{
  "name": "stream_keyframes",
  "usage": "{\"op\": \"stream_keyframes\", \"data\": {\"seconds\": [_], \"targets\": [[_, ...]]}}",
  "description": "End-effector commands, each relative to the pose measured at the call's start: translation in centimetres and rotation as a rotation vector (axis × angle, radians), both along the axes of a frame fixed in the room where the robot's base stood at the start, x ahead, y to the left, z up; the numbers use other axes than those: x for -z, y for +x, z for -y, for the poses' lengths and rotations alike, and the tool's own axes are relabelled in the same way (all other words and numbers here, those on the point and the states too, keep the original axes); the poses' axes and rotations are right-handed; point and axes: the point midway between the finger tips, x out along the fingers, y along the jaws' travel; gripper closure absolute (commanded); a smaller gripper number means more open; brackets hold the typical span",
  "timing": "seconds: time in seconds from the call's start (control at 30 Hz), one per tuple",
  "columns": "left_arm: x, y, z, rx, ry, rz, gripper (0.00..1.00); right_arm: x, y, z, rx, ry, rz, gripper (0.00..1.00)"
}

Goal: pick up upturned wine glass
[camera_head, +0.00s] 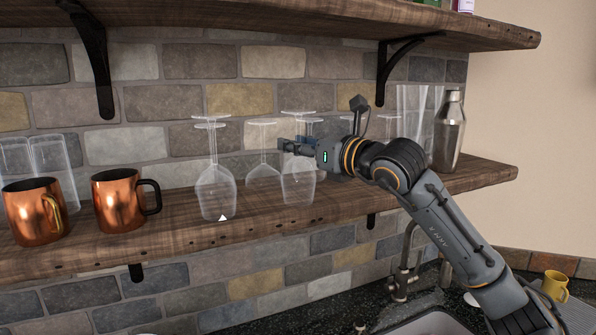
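Several clear wine glasses stand upside down on the lower wooden shelf, bases up. The front left wine glass (216,190) has a small white triangle marker near its rim. Another upturned wine glass (263,172) stands a little behind it to the right. A third upturned wine glass (298,186) stands right of that, below my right gripper (287,146). My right gripper points left, at the height of this glass's stem, and hides part of it. I cannot tell whether its fingers touch the stem or are closed. My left gripper is not in view.
Two copper mugs (117,201) (35,212) and clear tumblers (54,162) stand at the left of the shelf (180,237). A metal shaker (449,133) stands right of my arm. An upper shelf (300,18) with brackets hangs above. A sink and faucet (401,272) lie below.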

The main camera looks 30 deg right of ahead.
Motion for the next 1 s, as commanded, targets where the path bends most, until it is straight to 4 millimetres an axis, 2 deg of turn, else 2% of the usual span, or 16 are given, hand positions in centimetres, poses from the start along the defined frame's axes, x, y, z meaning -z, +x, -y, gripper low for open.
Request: {"op": "stream_keyframes", "data": {"seconds": [0.07, 0.23, 0.27, 0.77, 1.0], "targets": [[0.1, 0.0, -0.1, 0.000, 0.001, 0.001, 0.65, 0.1, 0.0, 0.0, 0.000, 0.000, 0.000, 0.66], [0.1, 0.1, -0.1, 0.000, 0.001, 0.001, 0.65, 0.0, 0.0, 0.0, 0.000, 0.000, 0.000, 0.99], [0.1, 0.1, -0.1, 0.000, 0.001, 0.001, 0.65, 0.0, -0.1, 0.0, 0.000, 0.000, 0.000, 1.00], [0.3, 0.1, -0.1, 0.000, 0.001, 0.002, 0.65, -0.4, -0.1, 0.0, 0.000, 0.001, 0.003, 1.00], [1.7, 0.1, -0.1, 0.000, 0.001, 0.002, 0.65, -2.9, -0.1, 0.0, -0.002, 0.003, 0.007, 1.00]]}}
